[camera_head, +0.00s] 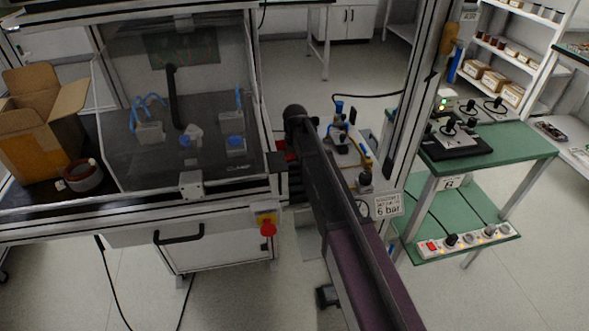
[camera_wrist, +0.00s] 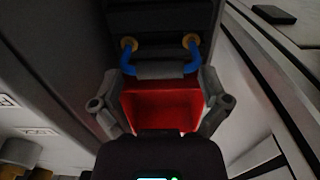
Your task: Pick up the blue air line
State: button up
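In the wrist view a blue air line (camera_wrist: 191,64) hangs as a short U-shaped loop between two brass-coloured fittings on a dark panel. A grey sleeve (camera_wrist: 160,69) covers the bottom of the loop. My gripper (camera_wrist: 161,82) is open, one finger on each side of the loop's lower part, with nothing visibly held. I cannot tell whether the loop lies between the fingertips or just beyond them. In the head view my arm hides the gripper and this loop.
A red open-topped bin (camera_wrist: 162,105) lies below the loop, between the fingers in the wrist view. In the head view, a clear-sided enclosure (camera_head: 110,170) stands left of my arm, a green-topped bench (camera_head: 520,145) and an upright post stand right.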

jog(key=c, duration=0.5)
jog(key=shift+r, duration=0.15)
jog(key=shift+s+r+p, duration=0.1)
jog(key=shift+r+p, duration=0.25)
jog(key=shift+p, duration=0.05)
jog(key=c, duration=0.5)
jog(key=shift+r+p, duration=0.45)
jog(key=shift+p, duration=0.15)
grip_shut()
jog(key=shift+r+p, duration=0.7)
jog(key=shift+r, duration=0.1)
jog(key=s+d+r+p, duration=0.1)
jog(key=s+d, duration=0.1)
jog(key=s, duration=1.3)
jog(key=shift+s+d+r+p, duration=0.2)
jog(key=shift+s+r+p, duration=0.05)
jog(key=shift+s+p, duration=0.1)
jog(key=shift+r, duration=0.15)
